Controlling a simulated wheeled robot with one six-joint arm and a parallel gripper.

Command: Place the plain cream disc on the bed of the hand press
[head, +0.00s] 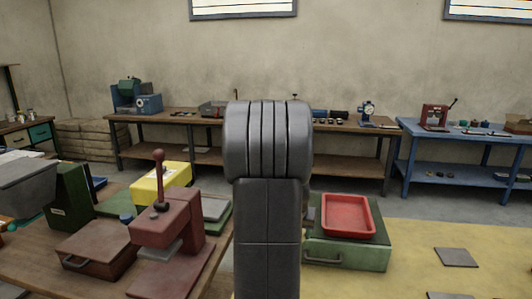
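A dark red hand press (178,228) with an upright ball-topped lever stands on the wooden bench, left of centre. A grey plate (160,249) shows under its head, above a flat red base (165,281) that is cut off by the lower edge. I cannot tell which part is the bed. A smaller red press (434,117) stands on the far blue bench. I cannot make out a plain cream disc. My gripper is not in view; my own grey arm blocks the middle of the picture.
On the near bench are a brown case (92,250), a yellow box (160,182) and a green upright body (70,202) beside a grey block (28,174). A red tray (348,216) sits on a green box (345,252). Yellow floor at right is mostly open.

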